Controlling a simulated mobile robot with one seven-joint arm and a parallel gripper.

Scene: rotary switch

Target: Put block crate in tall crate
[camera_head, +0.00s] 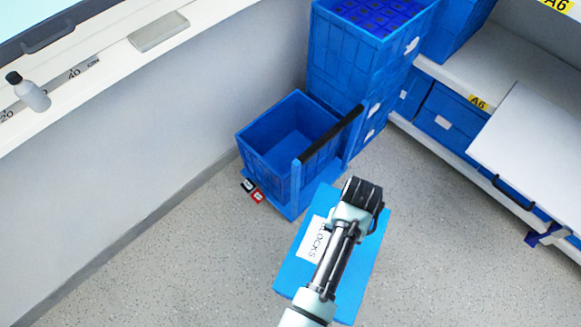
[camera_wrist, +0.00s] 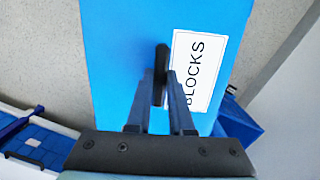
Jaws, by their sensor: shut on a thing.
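The block crate (camera_head: 365,262) is a blue box with a white BLOCKS label, at lower middle in the head view. It fills much of the wrist view (camera_wrist: 110,60). My gripper (camera_head: 362,192) is over its top, and in the wrist view its fingers (camera_wrist: 161,85) are closed on a thin dark handle on the lid. An open, empty-looking blue crate (camera_head: 268,165) stands beyond the block crate, up and left of my gripper. It appears to be the tall crate. My arm hides part of the block crate, and its underside is hidden.
The open crate stands on a blue base with an upright and a black bar (camera_head: 333,137) at its right side. A tall stack of blue crates (camera_head: 345,65) stands behind. A shelf (camera_head: 465,65) is at right, a wall at left. Grey floor is clear around the block crate.

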